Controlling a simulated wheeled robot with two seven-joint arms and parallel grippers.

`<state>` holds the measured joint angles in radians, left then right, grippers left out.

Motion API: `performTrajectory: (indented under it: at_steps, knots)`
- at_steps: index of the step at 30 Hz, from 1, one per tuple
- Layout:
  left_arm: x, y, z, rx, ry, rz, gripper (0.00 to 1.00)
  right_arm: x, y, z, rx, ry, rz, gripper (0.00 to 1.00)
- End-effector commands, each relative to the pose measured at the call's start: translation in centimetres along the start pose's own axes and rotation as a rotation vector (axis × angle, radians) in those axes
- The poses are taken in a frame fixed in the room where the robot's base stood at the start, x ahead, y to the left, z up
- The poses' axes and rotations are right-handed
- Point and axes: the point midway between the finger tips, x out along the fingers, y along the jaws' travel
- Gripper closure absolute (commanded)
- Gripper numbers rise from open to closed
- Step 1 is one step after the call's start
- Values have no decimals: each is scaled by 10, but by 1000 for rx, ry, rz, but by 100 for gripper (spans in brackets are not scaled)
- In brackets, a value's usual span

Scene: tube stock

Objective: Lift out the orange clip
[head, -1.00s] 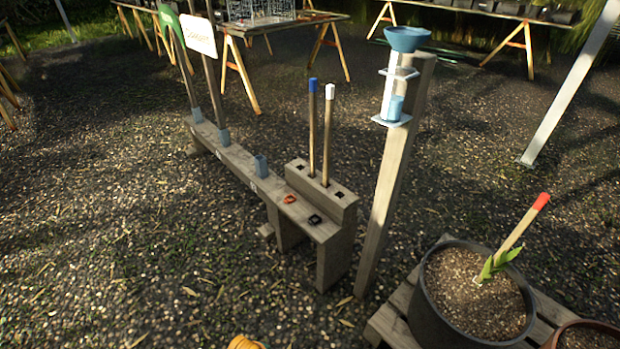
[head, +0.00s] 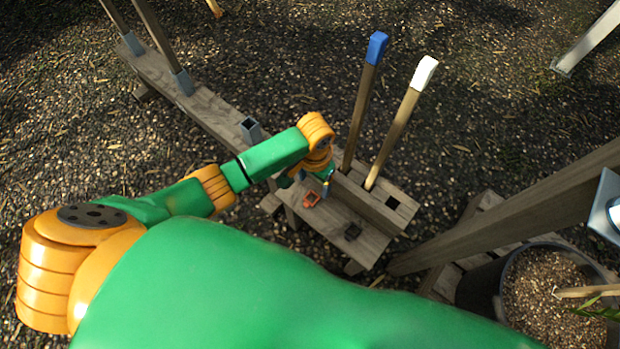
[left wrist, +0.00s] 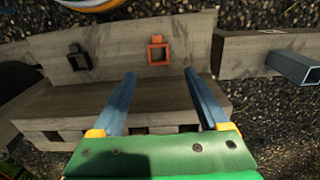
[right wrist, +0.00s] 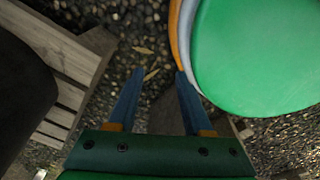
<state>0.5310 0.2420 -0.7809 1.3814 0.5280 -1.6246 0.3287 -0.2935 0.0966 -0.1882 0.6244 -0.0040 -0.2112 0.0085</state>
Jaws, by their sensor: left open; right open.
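The orange clip (head: 311,199) is a small square frame lying on the low plank of the wooden rack (head: 335,218). In the left wrist view the clip (left wrist: 158,50) lies just beyond the gap between the left fingertips, not held. My left gripper (head: 326,188) is open and empty, just above and beside the clip; the arm partly hides it in the head view. The left wrist view shows its two blue fingers spread (left wrist: 159,73). My right gripper (right wrist: 159,73) is open and empty over gravel, away from the clip.
A black clip (head: 352,231) lies on the same plank. Stakes with a blue top (head: 376,48) and a white top (head: 424,73) stand in the raised block behind. A grey square socket (head: 250,130) stands on the plank to the left. A wooden post (head: 500,225) and a pot (head: 485,288) are at right.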

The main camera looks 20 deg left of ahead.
Motion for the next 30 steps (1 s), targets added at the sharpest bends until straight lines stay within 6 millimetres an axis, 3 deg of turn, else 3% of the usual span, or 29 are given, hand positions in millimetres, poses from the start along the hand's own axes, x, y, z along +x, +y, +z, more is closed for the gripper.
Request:
performTrajectory:
  at_steps: [5, 9, 17, 26, 30]
  knots:
    - [39, -2, 3, -1, -3, -1, 22, 24, 6, 2, 5, 5, 12, 50]
    - [62, -2, 3, 0, -1, 0, 22, 36, 17, -8, 12, 28, 30, 50]
    - [64, -2, 3, 0, 1, 0, 22, 34, 29, -18, 18, 47, 51, 50]
    - [64, -2, 3, -1, 1, 0, 100, 34, 25, -16, 16, 44, 43, 50]
    - [64, -2, 3, -1, 1, 0, 100, 34, 23, -16, 15, 43, 40, 50]
